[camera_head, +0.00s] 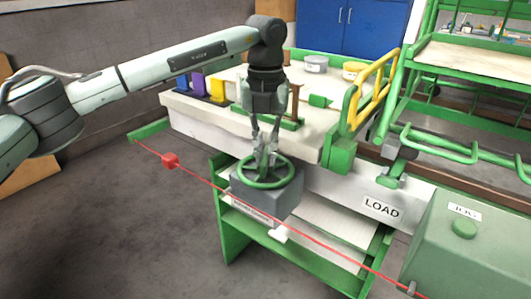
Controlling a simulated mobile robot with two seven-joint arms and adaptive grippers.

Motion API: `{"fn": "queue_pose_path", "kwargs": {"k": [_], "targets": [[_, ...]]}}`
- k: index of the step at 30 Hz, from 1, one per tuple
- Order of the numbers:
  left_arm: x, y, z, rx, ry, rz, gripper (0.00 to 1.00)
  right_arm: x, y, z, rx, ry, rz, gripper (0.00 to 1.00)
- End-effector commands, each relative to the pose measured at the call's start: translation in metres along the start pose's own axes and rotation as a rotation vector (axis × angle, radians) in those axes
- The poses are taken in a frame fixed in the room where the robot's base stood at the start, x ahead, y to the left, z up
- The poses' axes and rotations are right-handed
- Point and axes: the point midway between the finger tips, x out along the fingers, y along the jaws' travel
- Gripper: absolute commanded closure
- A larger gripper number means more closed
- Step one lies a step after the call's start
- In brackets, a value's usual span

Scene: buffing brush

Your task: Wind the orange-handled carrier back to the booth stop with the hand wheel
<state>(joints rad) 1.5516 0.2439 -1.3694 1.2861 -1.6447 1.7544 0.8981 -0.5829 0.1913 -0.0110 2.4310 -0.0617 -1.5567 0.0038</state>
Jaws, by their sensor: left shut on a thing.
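A green hand wheel (281,181) lies flat on top of a grey box (268,205) at the front of the bench. My left gripper (264,152) points straight down over the wheel. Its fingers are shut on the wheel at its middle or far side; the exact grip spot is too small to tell. I cannot make out a carrier with an orange handle. My right gripper is not in view.
A yellow rail (371,84), a LOAD sign (382,208) and a green box (470,255) are at right. The floor at front left is clear.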

Motion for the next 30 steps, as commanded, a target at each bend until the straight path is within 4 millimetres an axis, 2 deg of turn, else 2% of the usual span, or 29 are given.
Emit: {"fn": "queue_pose_path", "kwargs": {"k": [12,21,30], "targets": [[-0.001,0.000,0.001,-0.289,-0.002,-0.001,1.00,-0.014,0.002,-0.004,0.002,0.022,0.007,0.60],[-0.001,0.000,0.001,-0.372,-0.002,-0.001,1.00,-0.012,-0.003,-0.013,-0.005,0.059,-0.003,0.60],[-0.001,0.000,0.001,-0.382,-0.002,-0.001,1.00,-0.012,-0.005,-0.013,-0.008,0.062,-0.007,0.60]]}}
